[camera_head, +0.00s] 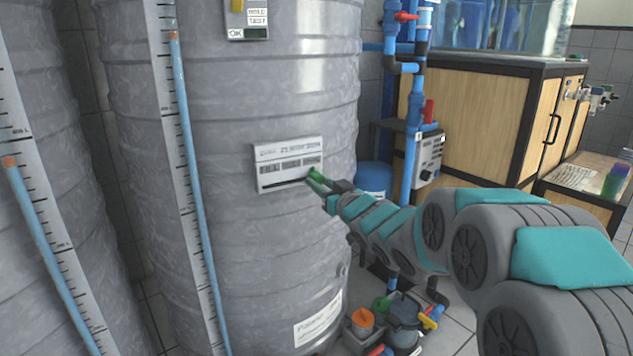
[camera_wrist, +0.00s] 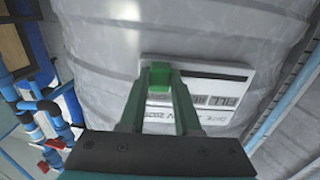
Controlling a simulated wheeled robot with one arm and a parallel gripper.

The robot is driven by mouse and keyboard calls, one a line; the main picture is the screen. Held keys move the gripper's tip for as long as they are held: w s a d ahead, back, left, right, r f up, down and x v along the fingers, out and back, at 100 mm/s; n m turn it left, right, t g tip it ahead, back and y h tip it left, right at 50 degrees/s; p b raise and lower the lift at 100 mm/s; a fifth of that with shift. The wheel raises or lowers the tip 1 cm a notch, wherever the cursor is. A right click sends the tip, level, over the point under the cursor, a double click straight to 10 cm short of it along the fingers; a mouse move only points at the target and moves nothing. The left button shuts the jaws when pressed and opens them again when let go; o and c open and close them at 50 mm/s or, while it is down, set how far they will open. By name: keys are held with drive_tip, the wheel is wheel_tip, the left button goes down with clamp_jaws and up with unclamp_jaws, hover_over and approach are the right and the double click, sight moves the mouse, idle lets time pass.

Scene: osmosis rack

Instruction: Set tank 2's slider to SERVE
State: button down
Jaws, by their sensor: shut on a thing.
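A white slider panel (camera_head: 275,176) is on the front of the large grey tank (camera_head: 240,110). It has a dark horizontal slot under a row of grey labels. The green slider knob (camera_head: 313,173) is at the right end of the slot. My gripper (camera_head: 318,183) reaches it from the right and is shut on it. In the wrist view the panel (camera_wrist: 215,112) is upside down, with FILL at its right. There the green knob (camera_wrist: 160,77) sits between my fingertips, at the slot end away from FILL. My fingers hide the label nearest the knob.
Another control panel (camera_head: 248,30) is higher on the tank. Blue pipes (camera_head: 413,130) with red valves stand right of the tank. Pumps and fittings (camera_head: 400,320) are on the floor below my arm.

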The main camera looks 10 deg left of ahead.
drive_tip(key=c, duration=0.6)
unclamp_jaws()
drive_tip(key=shift+w+d, duration=0.15)
drive_tip(key=v, duration=0.8)
